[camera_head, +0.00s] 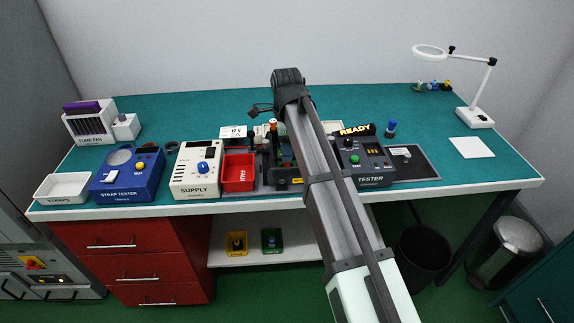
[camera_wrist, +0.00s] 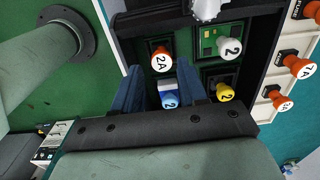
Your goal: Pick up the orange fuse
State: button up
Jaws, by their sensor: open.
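An orange fuse (camera_wrist: 161,60) with a white end marked 2A stands upright in a slot of a dark rack (camera_wrist: 212,12) in the wrist view. My gripper (camera_wrist: 159,70) is open, its two blue fingers on either side of this fuse, with nothing visibly held. A blue-and-white part (camera_wrist: 168,96) sits below the fuse between the fingers. Other orange fuses (camera_wrist: 298,66) stand in a pale holder at the right. In the head view my arm hides much of the rack, and a small orange top (camera_head: 273,123) shows beside it.
A yellow-topped part (camera_wrist: 225,93) and a green board (camera_wrist: 222,42) sit close by in the rack. In the head view, the red bin (camera_head: 239,172) and supply box (camera_head: 196,171) stand left of the rack, the tester (camera_head: 364,162) right.

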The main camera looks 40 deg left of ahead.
aim_at(287, 165)
notch_tip(287, 165, down, 5)
jog(key=shift+w, duration=0.1)
grip_shut()
dwell(0.5)
jog(key=shift+r, duration=0.15)
